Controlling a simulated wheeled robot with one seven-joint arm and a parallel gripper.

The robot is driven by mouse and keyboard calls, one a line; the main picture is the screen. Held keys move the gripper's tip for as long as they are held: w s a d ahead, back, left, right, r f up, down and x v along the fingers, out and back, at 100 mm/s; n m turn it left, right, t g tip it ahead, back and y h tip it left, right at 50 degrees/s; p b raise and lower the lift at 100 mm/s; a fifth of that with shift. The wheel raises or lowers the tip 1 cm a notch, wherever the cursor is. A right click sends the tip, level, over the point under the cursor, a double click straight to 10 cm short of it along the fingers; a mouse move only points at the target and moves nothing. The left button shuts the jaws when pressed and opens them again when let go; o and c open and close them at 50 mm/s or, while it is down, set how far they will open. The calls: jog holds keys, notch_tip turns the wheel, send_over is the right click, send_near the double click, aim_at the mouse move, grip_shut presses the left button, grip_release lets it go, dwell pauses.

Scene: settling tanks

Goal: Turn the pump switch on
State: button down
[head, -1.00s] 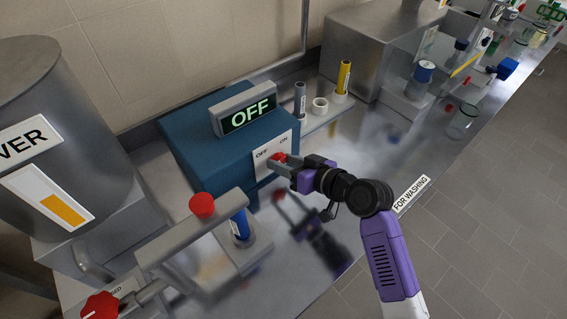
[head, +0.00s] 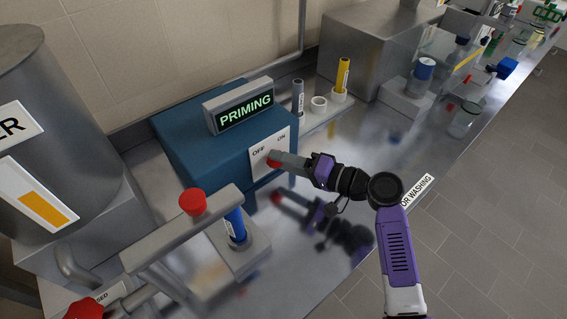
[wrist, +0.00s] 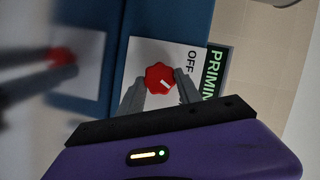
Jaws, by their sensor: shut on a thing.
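The blue pump box (head: 205,155) stands on the metal bench, and its lit display (head: 246,115) reads PRIMING. A white plate (head: 263,147) on its front is marked OFF at left and ON at right. The red switch knob (head: 273,163) is on this plate, mostly covered by my fingers in the head view. In the wrist view the knob (wrist: 160,78) sits between my two grey fingertips, with a white pointer mark on it. My gripper (head: 278,160) is shut on the knob. The ON label is hidden in the wrist view.
A large metal tank (head: 40,140) is far left. A grey tube (head: 298,96) and a yellow tube (head: 343,74) stand behind right.

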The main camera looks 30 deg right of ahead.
jog(key=shift+f+m, duration=0.15)
jog(key=shift+m, duration=0.35)
jog(key=c, duration=0.8)
grip_release()
jog(key=b+v, duration=0.1)
jog(key=v, duration=0.7)
jog(key=shift+f+b, duration=0.1)
jog(key=shift+b, duration=0.3)
